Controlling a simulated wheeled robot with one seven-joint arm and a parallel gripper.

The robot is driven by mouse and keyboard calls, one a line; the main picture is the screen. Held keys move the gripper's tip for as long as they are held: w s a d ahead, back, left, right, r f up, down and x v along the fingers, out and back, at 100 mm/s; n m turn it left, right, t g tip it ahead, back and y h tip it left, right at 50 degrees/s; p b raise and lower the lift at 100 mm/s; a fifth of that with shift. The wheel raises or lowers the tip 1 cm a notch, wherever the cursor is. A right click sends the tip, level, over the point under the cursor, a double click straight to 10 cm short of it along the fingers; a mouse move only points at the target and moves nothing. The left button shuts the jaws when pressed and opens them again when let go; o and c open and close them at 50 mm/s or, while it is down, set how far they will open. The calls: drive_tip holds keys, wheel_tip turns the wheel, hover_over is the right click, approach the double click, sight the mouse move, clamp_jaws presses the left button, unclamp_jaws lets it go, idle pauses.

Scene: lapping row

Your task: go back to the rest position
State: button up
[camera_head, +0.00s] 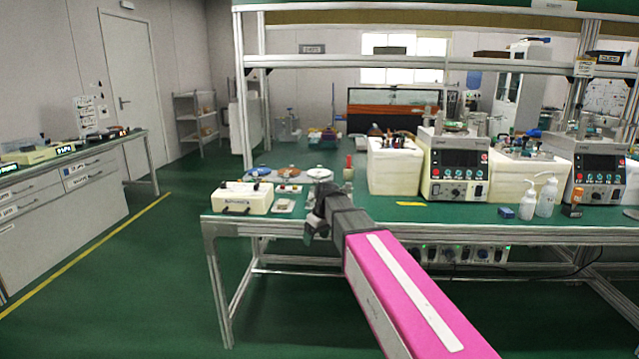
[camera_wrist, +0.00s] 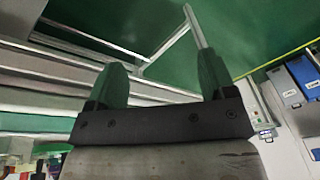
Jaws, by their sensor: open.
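My gripper (camera_head: 310,232) is at the end of my pink arm, in front of the workbench's near edge, left of the middle of the head view. In the wrist view my gripper (camera_wrist: 164,82) shows two green-tinted fingers standing apart with nothing between them. The fingertips are small and partly dark in the head view. Behind the fingers, the wrist view shows metal frame bars and green floor.
The green-topped workbench (camera_head: 380,218) holds a white box (camera_head: 242,198), control units (camera_head: 455,165) and wash bottles (camera_head: 546,196). A drawer cabinet (camera_head: 60,205) stands at the left. The green floor (camera_head: 150,290) between them is clear, with a yellow line.

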drive_tip(key=s+d+f+m+h, duration=0.2)
drive_tip(key=s+d+f+m, duration=0.7)
drive_tip(key=s+d+f, duration=0.8)
drive_tip(key=s+d, duration=0.2)
drive_tip(key=d, duration=0.1)
drive_tip(key=shift+f+g, duration=0.35)
drive_tip(key=shift+g, duration=0.05)
